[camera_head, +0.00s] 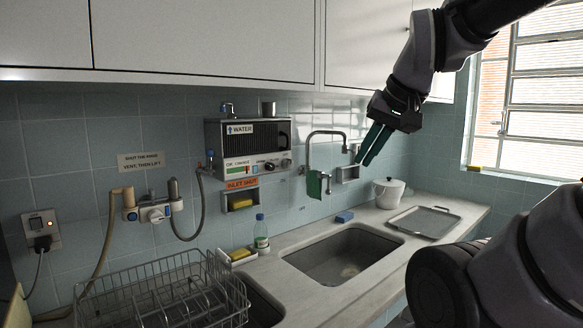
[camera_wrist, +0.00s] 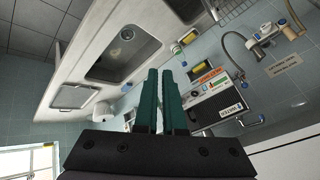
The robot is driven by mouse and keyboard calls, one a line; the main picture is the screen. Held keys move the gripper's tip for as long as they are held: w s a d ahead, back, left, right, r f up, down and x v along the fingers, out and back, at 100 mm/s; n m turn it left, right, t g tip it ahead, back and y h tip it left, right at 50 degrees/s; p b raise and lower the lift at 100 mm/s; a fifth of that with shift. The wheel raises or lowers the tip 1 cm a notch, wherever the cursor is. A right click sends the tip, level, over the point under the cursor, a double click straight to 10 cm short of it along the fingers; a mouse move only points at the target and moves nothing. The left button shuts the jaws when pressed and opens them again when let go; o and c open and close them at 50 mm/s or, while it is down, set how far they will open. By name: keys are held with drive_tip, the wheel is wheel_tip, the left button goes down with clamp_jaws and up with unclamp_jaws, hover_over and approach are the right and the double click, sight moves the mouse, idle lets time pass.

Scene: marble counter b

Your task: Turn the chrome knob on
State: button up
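A grey water heater box (camera_head: 248,136) marked WATER hangs on the tiled wall. Its front panel has a dark round knob (camera_head: 270,165) and a smaller knob (camera_head: 286,163) to its right. A small chrome fitting with a blue part (camera_head: 210,156) sits at the box's left side. I cannot tell for certain which of these is the chrome knob. My gripper (camera_head: 366,160) points down, right of the heater and apart from it, near the wall. Its green fingers are parallel with a narrow gap, empty. The heater (camera_wrist: 216,106) also shows in the wrist view, right of the fingers.
A curved faucet (camera_head: 325,135) with a green cloth (camera_head: 315,184) stands between heater and gripper. Below are a sink (camera_head: 345,255), a wire rack (camera_head: 165,290), a bottle (camera_head: 261,232), a white pot (camera_head: 388,193) and a tray (camera_head: 424,221). Cabinets (camera_head: 205,40) hang above.

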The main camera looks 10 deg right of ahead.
drive_tip(key=o, duration=0.5)
drive_tip(key=shift+w+a, duration=0.15)
drive_tip(key=shift+a, duration=0.05)
drive_tip(key=o, duration=0.5)
drive_tip(key=shift+w+a+f+m+g+y, duration=0.15)
drive_tip(key=shift+w+a+m+g+y, duration=0.25)
drive_tip(key=shift+m, duration=0.1)
drive_tip(key=w+a+f+m+g+y, duration=0.1)
drive_tip(key=w+a+m+g+y, duration=0.1)
drive_tip(key=w+a+m+y, duration=0.2)
drive_tip(key=w+a+m, duration=0.3)
drive_tip(key=w+m, duration=0.1)
drive_tip(key=w, duration=0.1)
drive_tip(key=shift+w+a+y, duration=0.25)
drive_tip(key=shift+w+y, duration=0.1)
drive_tip(key=shift+y, duration=0.05)
drive_tip(key=m+t+y, duration=0.2)
drive_tip(key=m+t, duration=0.9)
drive_tip(key=m, duration=1.6)
approach(291, 165)
drive_tip(key=x, duration=0.9)
drive_tip(key=shift+w+a, duration=0.15)
drive_tip(key=shift+w, duration=0.05)
clamp_jaws()
